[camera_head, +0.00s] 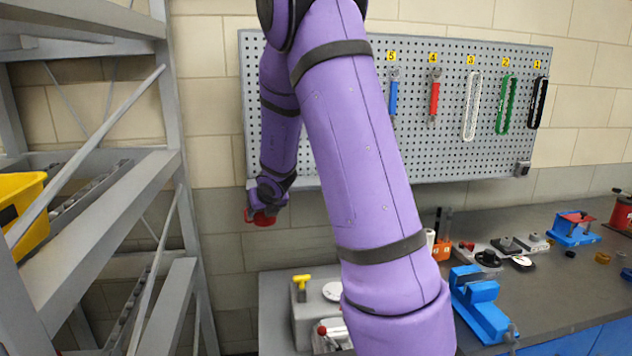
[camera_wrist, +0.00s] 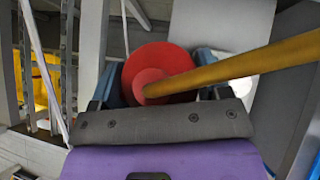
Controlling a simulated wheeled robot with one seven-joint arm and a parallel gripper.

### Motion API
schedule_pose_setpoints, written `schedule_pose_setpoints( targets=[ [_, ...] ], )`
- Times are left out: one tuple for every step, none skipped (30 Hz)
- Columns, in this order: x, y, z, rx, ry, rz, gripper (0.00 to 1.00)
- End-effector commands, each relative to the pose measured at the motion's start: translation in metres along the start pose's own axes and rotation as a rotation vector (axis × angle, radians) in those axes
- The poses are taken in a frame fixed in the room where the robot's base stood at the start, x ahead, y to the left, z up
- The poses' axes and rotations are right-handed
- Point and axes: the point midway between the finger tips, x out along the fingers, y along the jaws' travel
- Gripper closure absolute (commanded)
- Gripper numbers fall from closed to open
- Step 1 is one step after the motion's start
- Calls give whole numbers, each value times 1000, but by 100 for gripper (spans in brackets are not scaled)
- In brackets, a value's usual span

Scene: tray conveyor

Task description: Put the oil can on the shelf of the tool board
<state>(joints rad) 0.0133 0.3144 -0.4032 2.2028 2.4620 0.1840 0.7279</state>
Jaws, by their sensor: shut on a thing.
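The red oil can (camera_wrist: 170,60) fills the middle of the wrist view, with its long brass-coloured spout (camera_wrist: 240,65) running to the right. My gripper (camera_wrist: 160,85) is shut on it, with a finger at either side. In the head view the red can (camera_head: 262,218) hangs in my gripper (camera_head: 268,200), just below the lower left corner of the grey tool board (camera_head: 440,160). A narrow ledge, maybe the shelf, runs along the board's lower left edge (camera_head: 308,184). My purple arm hides much of the board's left part.
Numbered tools hang on the board, including a red-handled one (camera_head: 434,98) and a green one (camera_head: 506,104). A grey workbench (camera_head: 540,295) bears a blue vise (camera_head: 480,305) and several small parts. A metal rack (camera_head: 110,210) with a yellow bin (camera_head: 22,205) stands at left.

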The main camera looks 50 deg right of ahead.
Motion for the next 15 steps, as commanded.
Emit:
schedule_pose_setpoints(
  targets=[
    [-7,-8,6,17,-4,-19,65],
    [-10,-12,8,27,-3,-29,65],
    [-14,-18,10,41,-3,-43,65],
    [-16,-23,12,50,-3,-52,65],
    [-19,-26,13,60,-2,-61,65],
    [-22,-32,15,72,-2,-73,65],
    [-25,-35,17,80,-2,-81,65],
    [-27,-38,19,88,-2,-88,65],
    [-30,-43,20,98,-1,-99,65],
    [-33,-46,22,106,-2,-107,65],
    [-35,-50,23,115,-2,-115,65],
    [-38,-53,24,123,-1,-124,65],
    [-40,-56,25,129,-1,-130,65],
    [-42,-59,26,137,-2,-136,65],
    [-45,-62,28,145,-2,-145,65]
  ],
)
